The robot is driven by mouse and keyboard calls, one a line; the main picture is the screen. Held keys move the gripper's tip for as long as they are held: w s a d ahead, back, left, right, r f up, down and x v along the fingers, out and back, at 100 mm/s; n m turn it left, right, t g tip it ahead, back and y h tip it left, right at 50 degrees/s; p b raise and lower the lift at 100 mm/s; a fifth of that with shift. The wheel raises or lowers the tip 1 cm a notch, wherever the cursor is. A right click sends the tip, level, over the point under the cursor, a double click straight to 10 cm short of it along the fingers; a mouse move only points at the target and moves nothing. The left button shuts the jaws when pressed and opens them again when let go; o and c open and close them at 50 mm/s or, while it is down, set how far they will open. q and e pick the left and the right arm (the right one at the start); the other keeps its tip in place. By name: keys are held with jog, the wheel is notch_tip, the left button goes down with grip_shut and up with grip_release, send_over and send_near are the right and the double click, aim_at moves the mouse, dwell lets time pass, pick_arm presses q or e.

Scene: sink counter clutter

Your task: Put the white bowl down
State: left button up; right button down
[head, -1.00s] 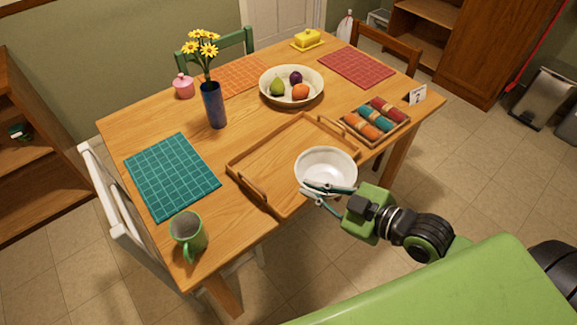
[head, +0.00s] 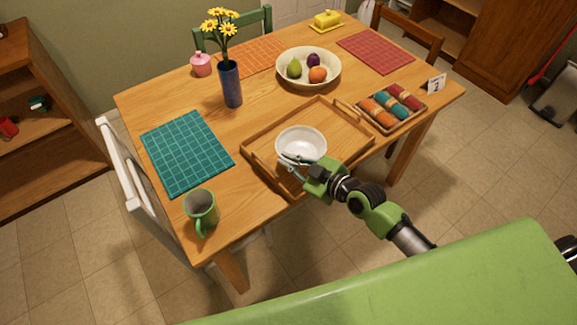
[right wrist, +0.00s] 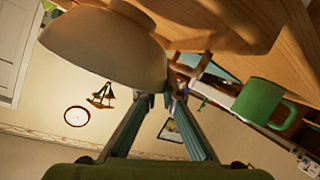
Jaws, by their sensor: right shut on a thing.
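The white bowl (head: 301,143) is upright over the near middle part of the wooden tray (head: 330,113) on the table. My right gripper (head: 291,162) is shut on the bowl's near rim. In the right wrist view the bowl (right wrist: 105,48) fills the upper left, with its wall at the fingertips (right wrist: 160,98). I cannot tell whether the bowl's base touches the tray. My left gripper is not in view.
A green mug (head: 201,208) stands at the near left edge, beside a teal mat (head: 187,152).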

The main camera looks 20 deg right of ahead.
jog(key=shift+w+f, duration=0.1)
jog(key=shift+f, duration=1.4)
jog(key=shift+f, duration=0.15)
jog(key=c, duration=2.2)
grip_release()
jog(key=shift+b+v, duration=0.3)
jog(key=shift+v, duration=5.85)
